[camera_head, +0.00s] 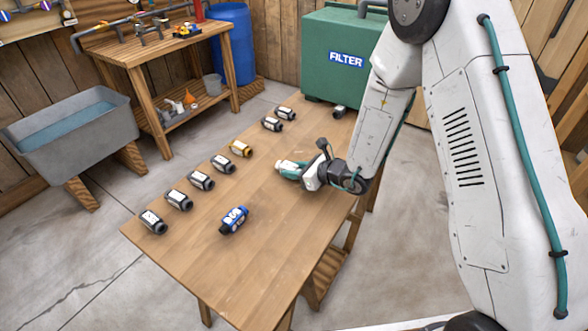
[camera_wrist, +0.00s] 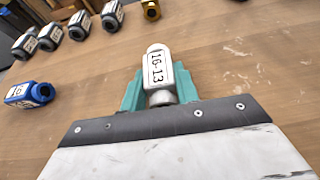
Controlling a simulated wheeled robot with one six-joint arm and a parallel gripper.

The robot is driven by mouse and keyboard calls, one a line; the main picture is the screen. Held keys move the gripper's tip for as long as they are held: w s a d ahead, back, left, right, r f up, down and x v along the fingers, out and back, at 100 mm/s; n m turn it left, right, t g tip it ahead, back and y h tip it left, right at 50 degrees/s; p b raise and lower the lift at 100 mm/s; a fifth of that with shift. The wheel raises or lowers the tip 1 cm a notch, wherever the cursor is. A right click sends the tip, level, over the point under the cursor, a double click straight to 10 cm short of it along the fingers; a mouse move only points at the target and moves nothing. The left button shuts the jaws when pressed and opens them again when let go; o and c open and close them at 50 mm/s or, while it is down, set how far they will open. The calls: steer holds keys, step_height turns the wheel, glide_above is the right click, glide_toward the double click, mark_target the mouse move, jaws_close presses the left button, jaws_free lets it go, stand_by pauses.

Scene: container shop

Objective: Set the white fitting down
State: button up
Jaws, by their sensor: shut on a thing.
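The white fitting (camera_wrist: 157,70) is held between the teal fingers of my gripper (camera_wrist: 160,90) in the wrist view. Its label reads "16-13". In the head view the white fitting (camera_head: 285,165) shows at the tip of my gripper (camera_head: 291,172), over the middle of the wooden table (camera_head: 262,255). The gripper is shut on it. The fitting is low over the tabletop; I cannot tell whether it touches the wood.
A blue fitting (camera_head: 234,220) lies at the table's near part. A row of black-and-white fittings (camera_head: 201,180) and a yellow one (camera_head: 240,148) line the left edge. A green FILTER box (camera_head: 340,70) stands at the far end. Bare wood surrounds my gripper.

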steer(key=o, duration=1)
steer(key=shift+s+d+r, duration=0.1)
steer(key=shift+r, duration=0.05)
steer(key=v, duration=1)
steer(key=shift+s+d+r, duration=0.15)
steer(key=shift+d+r, duration=0.05)
steer(key=shift+d, duration=0.05)
steer(key=shift+s+d+r, duration=0.2)
steer(key=shift+s+d, duration=0.1)
steer(key=shift+d, duration=0.05)
steer(key=shift+r, duration=0.1)
